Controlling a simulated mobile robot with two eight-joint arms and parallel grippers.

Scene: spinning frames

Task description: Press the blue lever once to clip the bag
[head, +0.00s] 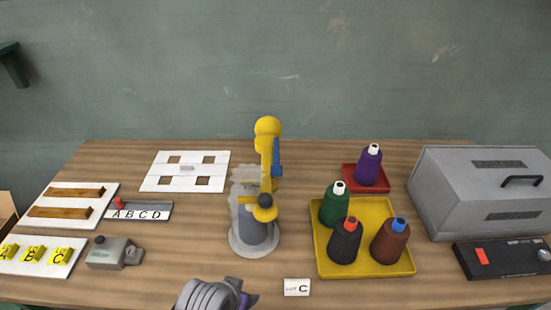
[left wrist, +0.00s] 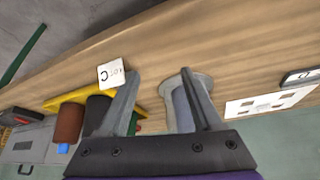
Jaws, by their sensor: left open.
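A yellow clip machine (head: 266,150) stands mid-table with a blue lever (head: 277,157) on its right side. My left gripper (head: 243,293) is at the bottom edge in the head view, in front of the base and apart from the machine. In the left wrist view its two grey fingers (left wrist: 160,85) are spread with nothing held, the round grey base (left wrist: 182,82) beyond them. The lever cannot be made out there. My right gripper is not in view.
Right of the machine are a yellow tray (head: 323,268) with several cones, a red tray (head: 346,184) with a purple cone, and a grey case (head: 470,205). A "LOT C" card (head: 297,287) lies in front. White boards (head: 160,183) and a stamp (head: 112,253) are left.

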